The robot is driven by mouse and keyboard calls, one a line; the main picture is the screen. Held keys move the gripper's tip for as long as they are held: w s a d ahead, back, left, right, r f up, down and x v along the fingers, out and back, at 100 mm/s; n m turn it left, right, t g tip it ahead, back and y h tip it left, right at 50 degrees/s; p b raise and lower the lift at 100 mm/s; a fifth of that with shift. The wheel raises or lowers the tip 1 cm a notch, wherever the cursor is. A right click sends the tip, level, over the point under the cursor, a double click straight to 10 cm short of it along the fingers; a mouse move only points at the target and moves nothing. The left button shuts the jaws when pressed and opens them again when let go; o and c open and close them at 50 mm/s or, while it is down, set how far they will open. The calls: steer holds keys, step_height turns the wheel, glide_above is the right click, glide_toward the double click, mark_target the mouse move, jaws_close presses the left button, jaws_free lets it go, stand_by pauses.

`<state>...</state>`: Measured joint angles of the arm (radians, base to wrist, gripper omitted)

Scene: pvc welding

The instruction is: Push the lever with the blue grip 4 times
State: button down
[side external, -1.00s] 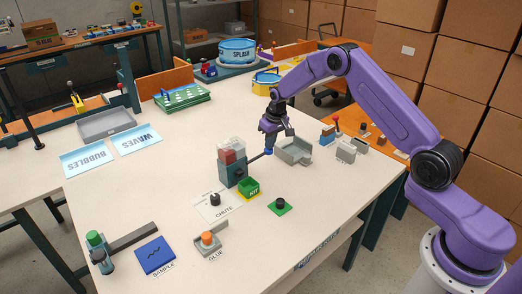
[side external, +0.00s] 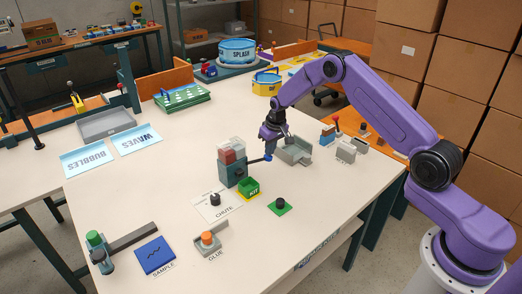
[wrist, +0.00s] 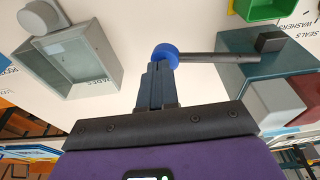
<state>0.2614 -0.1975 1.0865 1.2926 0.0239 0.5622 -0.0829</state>
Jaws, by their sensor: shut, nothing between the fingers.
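The lever is a dark rod (wrist: 215,58) with a round blue grip (side external: 267,158) at its end. It sticks out from the right side of a teal dispenser box (side external: 232,172) with red and clear blocks on top. My gripper (side external: 268,150) is shut and empty, pointing down right at the blue grip. In the wrist view the fingertips (wrist: 157,66) meet the edge of the blue grip (wrist: 165,54) and appear to touch it; they are not around it.
A grey open tray (side external: 294,151) stands just right of my gripper. A green KIT bin (side external: 248,188) sits in front of the dispenser, and a black knob on a green plate (side external: 280,206) lies nearer the camera. The table's front middle is mostly clear.

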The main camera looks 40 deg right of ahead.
stand_by(0.3)
step_height(320, 180, up, 8)
stand_by(1.4)
stand_by(0.5)
step_height(320, 180, up, 5)
steer(key=shift+f, duration=3)
steer(key=shift+f, duration=0.1)
